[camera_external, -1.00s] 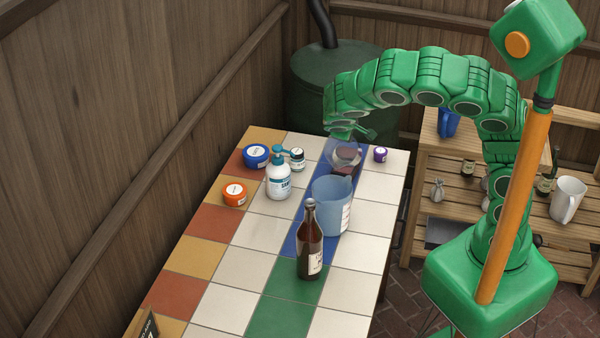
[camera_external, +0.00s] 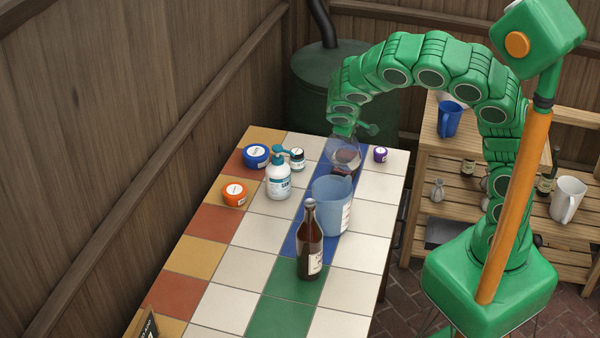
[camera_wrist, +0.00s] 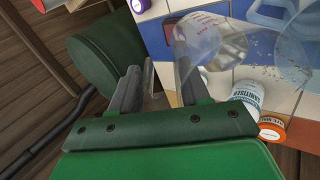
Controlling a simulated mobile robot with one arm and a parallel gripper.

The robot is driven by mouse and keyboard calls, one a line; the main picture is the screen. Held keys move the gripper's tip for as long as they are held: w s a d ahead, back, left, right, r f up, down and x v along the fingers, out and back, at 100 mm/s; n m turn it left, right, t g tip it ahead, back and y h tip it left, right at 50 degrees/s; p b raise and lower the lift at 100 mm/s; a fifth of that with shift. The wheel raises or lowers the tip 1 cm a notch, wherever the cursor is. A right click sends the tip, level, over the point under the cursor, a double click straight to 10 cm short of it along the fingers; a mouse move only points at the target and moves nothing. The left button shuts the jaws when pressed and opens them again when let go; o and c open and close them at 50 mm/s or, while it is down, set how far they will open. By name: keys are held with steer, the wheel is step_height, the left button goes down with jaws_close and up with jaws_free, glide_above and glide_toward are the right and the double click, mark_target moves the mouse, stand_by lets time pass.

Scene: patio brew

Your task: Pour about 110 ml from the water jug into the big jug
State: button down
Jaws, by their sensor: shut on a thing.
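The clear water jug (camera_external: 343,153) is at my gripper (camera_external: 346,133), beyond the big jug. In the wrist view my gripper (camera_wrist: 158,88) is shut on the water jug (camera_wrist: 215,48), with its clear wall by the right finger; the exact grip is partly hidden. A dark brown patch shows in its lower part; I cannot tell if this is liquid or something seen through it. The big jug (camera_external: 332,205), bluish and see-through with printed marks, stands upright on the tiled table. The water jug appears apart from it. The level in the big jug is not clear.
A brown bottle (camera_external: 310,242) stands just in front of the big jug. The sanitiser bottle (camera_external: 278,178), orange tub (camera_external: 235,193), blue tub (camera_external: 256,156) and small dark jar (camera_external: 297,158) are left. A purple tub (camera_external: 381,154) is right. The table's right side is mostly clear.

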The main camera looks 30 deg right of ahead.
mark_target(346, 149)
steer(key=shift+w+d+f+g+y+b, duration=0.2)
steer(key=shift+w+d+f+g+y, duration=0.3)
steer(key=shift+d+f, duration=0.15)
steer(key=shift+w+d+f+g+y+b, duration=0.15)
steer(key=shift+w+d+f+g+y, duration=0.3)
steer(key=shift+f, duration=0.35)
steer(key=shift+w+d+f+g+y+b, duration=0.2)
steer(key=shift+w+d+f+g+y, duration=0.15)
steer(key=shift+w+d+f+y, duration=0.3)
step_height(346, 149, down, 7)
steer(key=w+d+g+y+b, duration=0.1)
steer(key=d+g+y, duration=0.1)
steer(key=shift+w+d+y+b, duration=0.15)
steer(key=shift+w+y+b, duration=0.15)
steer(key=shift+y+b, duration=0.1)
steer(key=shift+f, duration=0.1)
